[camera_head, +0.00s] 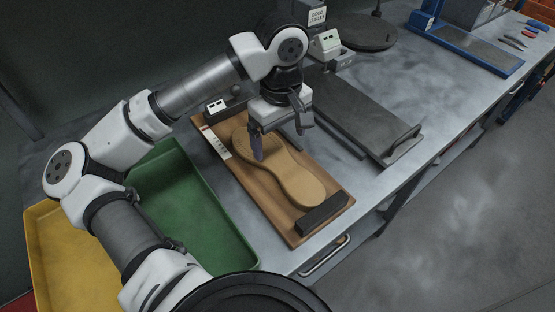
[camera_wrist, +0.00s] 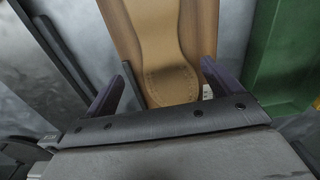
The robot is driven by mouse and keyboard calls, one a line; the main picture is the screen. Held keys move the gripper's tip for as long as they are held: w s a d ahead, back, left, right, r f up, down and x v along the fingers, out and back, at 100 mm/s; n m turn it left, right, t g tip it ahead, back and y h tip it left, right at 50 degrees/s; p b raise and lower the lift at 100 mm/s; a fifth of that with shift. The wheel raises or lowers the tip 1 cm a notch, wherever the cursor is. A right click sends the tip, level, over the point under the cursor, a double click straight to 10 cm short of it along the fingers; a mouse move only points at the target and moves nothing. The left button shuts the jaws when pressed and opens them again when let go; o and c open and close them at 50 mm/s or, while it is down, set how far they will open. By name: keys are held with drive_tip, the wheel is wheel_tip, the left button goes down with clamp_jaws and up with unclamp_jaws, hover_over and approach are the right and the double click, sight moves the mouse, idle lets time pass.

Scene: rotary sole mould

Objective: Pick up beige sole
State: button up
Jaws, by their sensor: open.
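The beige sole (camera_head: 290,178) lies flat on a brown wooden board (camera_head: 279,218) on the metal bench. In the wrist view the sole (camera_wrist: 168,55) runs between my two fingers and its rounded end is nearest to me. My gripper (camera_head: 266,150) is over the far left part of the sole, pointing down. In the wrist view my gripper (camera_wrist: 160,85) is open, with one dark purple finger at each side of the sole and nothing held. I cannot tell how high the fingertips are above the board.
A black block (camera_head: 323,213) sits at the board's near end. A green tray (camera_head: 178,190) and a yellow tray (camera_head: 48,255) stand at the left. A dark hinged plate (camera_head: 365,118) with a handle lies right of the board. A blue frame (camera_head: 468,45) stands farther back.

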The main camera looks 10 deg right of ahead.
sight(279, 161)
drive_tip(key=shift+s+a+f+p, duration=0.1)
drive_tip(key=shift+f+p, duration=0.45)
drive_tip(key=shift+f, duration=1)
drive_tip(key=shift+s+a+f+p, duration=0.1)
drive_tip(key=shift+f+p, duration=0.45)
drive_tip(key=shift+f, duration=1)
drive_tip(key=shift+c, duration=0.3)
drive_tip(key=c, duration=1.2)
drive_tip(key=shift+w+r, duration=0.1)
drive_tip(key=shift+r, duration=0.05)
